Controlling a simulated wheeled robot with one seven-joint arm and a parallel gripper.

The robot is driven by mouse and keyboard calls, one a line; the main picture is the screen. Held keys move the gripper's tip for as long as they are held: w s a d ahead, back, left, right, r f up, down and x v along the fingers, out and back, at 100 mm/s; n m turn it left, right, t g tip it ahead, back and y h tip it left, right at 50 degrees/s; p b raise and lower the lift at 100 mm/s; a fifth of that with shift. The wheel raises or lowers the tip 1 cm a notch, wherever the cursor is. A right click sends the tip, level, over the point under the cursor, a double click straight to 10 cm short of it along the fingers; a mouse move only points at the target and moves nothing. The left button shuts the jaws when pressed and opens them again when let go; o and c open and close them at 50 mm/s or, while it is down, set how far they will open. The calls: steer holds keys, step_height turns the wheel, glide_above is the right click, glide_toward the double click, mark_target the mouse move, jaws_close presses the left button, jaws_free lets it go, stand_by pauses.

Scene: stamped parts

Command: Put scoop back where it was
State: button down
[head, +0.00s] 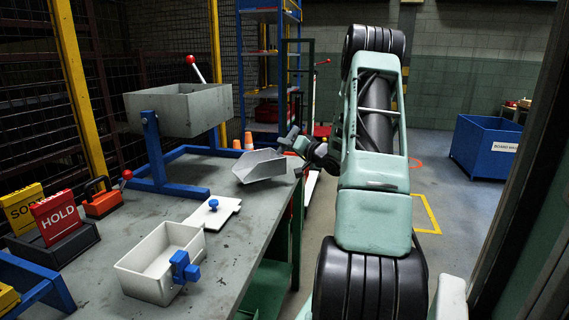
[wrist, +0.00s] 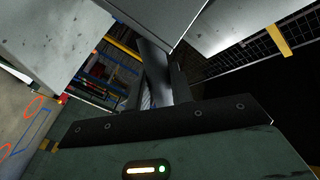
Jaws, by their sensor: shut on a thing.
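The scoop (head: 262,166) is a grey sheet-metal scoop at the far right edge of the workbench in the head view. Its open mouth faces left and it looks slightly tilted. My gripper (head: 297,141) is shut on the scoop's handle, at its right end; the handle is mostly hidden by the fingers. I cannot tell whether the scoop touches the bench. In the wrist view, the scoop's grey metal (wrist: 160,14) fills the top middle beyond my dark fingers.
A grey bin (head: 180,110) on a blue tilting frame with a red-knobbed lever stands behind left of the scoop. A white box (head: 150,277) with a blue clamp and a white plate (head: 213,214) lie nearer. A HOLD sign (head: 55,217) stands left. Bare benchtop (head: 255,205) lies in front.

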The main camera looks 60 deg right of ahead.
steer(key=shift+f+b, duration=0.35)
steer(key=shift+f, duration=1.7)
steer(key=shift+f, duration=0.2)
steer(key=c, duration=1.2)
jaws_free()
steer(key=shift+c, duration=0.2)
steer(key=shift+r, duration=0.15)
steer(key=shift+s, duration=0.3)
steer(key=v, duration=1.1)
steer(key=shift+s+a+p, duration=0.2)
steer(key=shift+p, duration=0.25)
